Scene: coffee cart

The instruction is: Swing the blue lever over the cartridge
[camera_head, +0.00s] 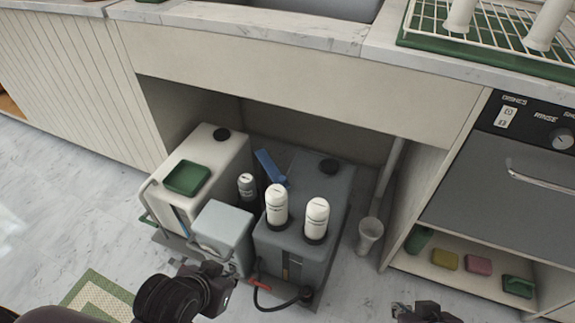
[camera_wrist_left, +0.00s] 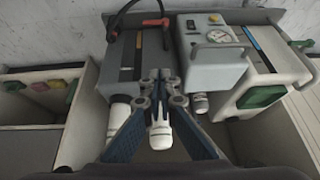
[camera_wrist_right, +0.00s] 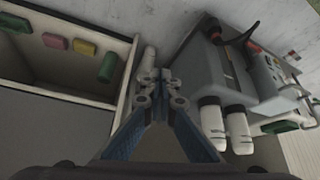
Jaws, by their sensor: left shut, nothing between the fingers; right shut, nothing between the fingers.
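The blue lever (camera_head: 270,167) stands at a slant at the back of the machine, between the white unit and the grey unit. A small grey capped cartridge (camera_head: 246,188) stands just left and in front of it. Two white-topped cartridges (camera_head: 277,205) (camera_head: 317,216) stand on the grey unit; I cannot tell which cartridge the lever belongs to. My left gripper (camera_head: 222,280) is shut and empty, low in front of the machine, apart from the lever. My right gripper (camera_head: 425,311) is shut and empty at the bottom edge. I cannot make out the lever in either wrist view.
The white unit (camera_head: 205,157) carries a green lid. A red-ended hose (camera_head: 262,285) hangs at the front. The counter (camera_head: 300,85) overhangs the units.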

